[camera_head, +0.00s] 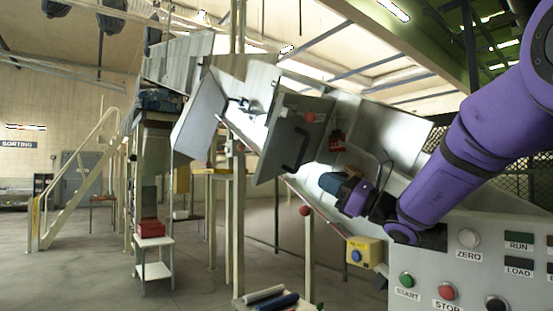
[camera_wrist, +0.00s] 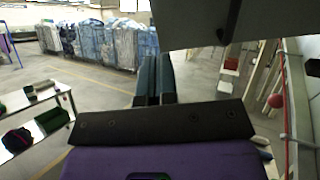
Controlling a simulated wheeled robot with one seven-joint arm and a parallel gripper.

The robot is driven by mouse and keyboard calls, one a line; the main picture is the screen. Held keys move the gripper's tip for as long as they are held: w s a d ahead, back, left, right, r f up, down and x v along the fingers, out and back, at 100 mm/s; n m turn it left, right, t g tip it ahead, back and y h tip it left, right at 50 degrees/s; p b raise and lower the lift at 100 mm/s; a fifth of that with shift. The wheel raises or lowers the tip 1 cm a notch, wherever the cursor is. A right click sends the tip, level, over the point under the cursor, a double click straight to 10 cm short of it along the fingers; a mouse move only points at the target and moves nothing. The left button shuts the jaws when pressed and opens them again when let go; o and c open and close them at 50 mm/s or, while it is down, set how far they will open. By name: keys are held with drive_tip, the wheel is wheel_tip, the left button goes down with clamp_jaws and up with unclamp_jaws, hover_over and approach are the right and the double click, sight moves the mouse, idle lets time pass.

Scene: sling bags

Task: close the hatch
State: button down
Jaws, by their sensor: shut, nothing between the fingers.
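A grey hatch panel (camera_head: 287,140) with a dark curved handle (camera_head: 299,150) hangs open from the metal chute (camera_head: 375,125). A red ball-shaped knob (camera_head: 309,117) shows near its top. My purple arm reaches in from the right. My gripper (camera_head: 328,183) is just right of and slightly below the panel, apart from the handle in the picture; I cannot tell if it touches the panel. In the wrist view, my gripper (camera_wrist: 153,68) is shut and empty. A dark grey panel (camera_wrist: 225,18), likely the hatch, covers the top right there.
A second, paler flap (camera_head: 199,110) stands open to the left. A control panel (camera_head: 470,270) with buttons and a yellow box (camera_head: 365,251) are below my arm. Posts hold up the chute. Wrapped blue bags (camera_wrist: 110,40) and a table (camera_wrist: 35,110) show in the wrist view.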

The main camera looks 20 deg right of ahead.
sight(271, 151)
drive_tip(key=x, duration=1.4)
drive_tip(key=shift+w+d+r, duration=0.1)
drive_tip(key=shift+r, duration=0.05)
